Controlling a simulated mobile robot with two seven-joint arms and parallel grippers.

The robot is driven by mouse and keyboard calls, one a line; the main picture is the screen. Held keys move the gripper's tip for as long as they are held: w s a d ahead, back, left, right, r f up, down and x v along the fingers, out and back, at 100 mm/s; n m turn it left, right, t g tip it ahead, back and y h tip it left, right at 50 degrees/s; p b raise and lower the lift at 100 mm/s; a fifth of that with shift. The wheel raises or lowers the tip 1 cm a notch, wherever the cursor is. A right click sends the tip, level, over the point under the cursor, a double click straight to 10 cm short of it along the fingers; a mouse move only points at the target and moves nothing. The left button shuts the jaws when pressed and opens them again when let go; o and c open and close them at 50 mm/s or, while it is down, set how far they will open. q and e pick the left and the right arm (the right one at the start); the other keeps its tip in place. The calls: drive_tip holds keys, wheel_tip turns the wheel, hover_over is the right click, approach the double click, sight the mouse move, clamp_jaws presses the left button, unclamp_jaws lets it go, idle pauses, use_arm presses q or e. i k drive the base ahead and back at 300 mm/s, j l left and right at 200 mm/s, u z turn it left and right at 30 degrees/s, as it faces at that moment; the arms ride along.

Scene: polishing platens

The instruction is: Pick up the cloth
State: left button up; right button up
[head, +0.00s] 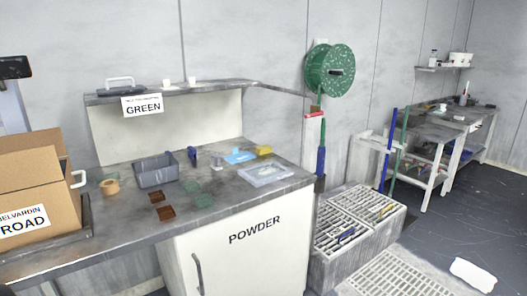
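A light blue flat piece (240,157) that looks like a cloth lies on the grey workbench (225,177), toward its back right. A small pale item rests at its upper edge. A white, rounded, flat thing (473,275) lies on the dark floor at the lower right; I cannot tell if it is a cloth too. Neither of my grippers is in view.
A grey bin (156,170), a yellow block (264,150) and a clear tray (265,174) stand on the bench. Cardboard boxes (40,185) fill its left end. Slatted grey crates (345,225) stand right of the POWDER cabinet (250,255). Dark floor (450,215) is open at right.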

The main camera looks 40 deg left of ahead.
sight(265, 149)
drive_tip(key=u, duration=0.4)
drive_tip(key=i+l+u, duration=0.6)
drive_tip(key=i+u, duration=0.15)
drive_tip(key=i+l, duration=0.3)
drive_tip(key=i+l+u, duration=0.15)
drive_tip(key=i+l, duration=0.15)
drive_tip(key=l, duration=0.2)
